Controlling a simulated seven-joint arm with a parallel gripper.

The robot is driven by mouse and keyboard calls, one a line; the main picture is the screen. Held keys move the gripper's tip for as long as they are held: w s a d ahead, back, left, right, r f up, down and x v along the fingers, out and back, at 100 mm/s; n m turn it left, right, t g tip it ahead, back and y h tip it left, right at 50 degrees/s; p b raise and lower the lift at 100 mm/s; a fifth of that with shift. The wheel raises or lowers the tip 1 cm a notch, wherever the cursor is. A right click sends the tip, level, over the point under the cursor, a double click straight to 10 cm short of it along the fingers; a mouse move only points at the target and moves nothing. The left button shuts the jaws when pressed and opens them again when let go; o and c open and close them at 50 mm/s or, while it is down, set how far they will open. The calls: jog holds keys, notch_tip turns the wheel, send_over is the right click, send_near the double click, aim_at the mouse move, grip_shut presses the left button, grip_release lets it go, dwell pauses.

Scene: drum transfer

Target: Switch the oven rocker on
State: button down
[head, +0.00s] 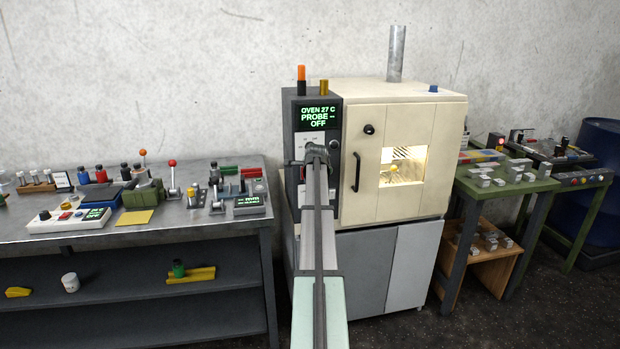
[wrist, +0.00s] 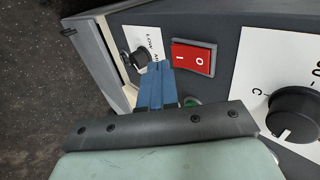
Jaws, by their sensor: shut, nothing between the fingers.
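The oven rocker (wrist: 193,57) is a red switch in a dark frame, marked I and O, on the dark control panel in the wrist view. I cannot tell which half is pressed in. My gripper (wrist: 157,67), with blue fingers, is shut and empty. In the wrist view its tips appear just left of the rocker; I cannot tell whether they touch the panel.
A black knob (wrist: 292,113) on a white plate is right of the rocker. A small knob (wrist: 139,59) is to the left, and a green round part (wrist: 191,101) sits just below the rocker. The oven door handle (head: 356,172) stands right of the panel.

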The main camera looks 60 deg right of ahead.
jog(key=shift+w+d+f, duration=0.2)
jog(key=shift+w+d, duration=0.55)
jog(key=shift+d, duration=0.05)
jog(key=shift+w+d+f+t+h, duration=0.1)
jog(key=shift+t+h, duration=0.2)
jog(key=shift+r, duration=0.2)
jog(key=shift+r, duration=0.65)
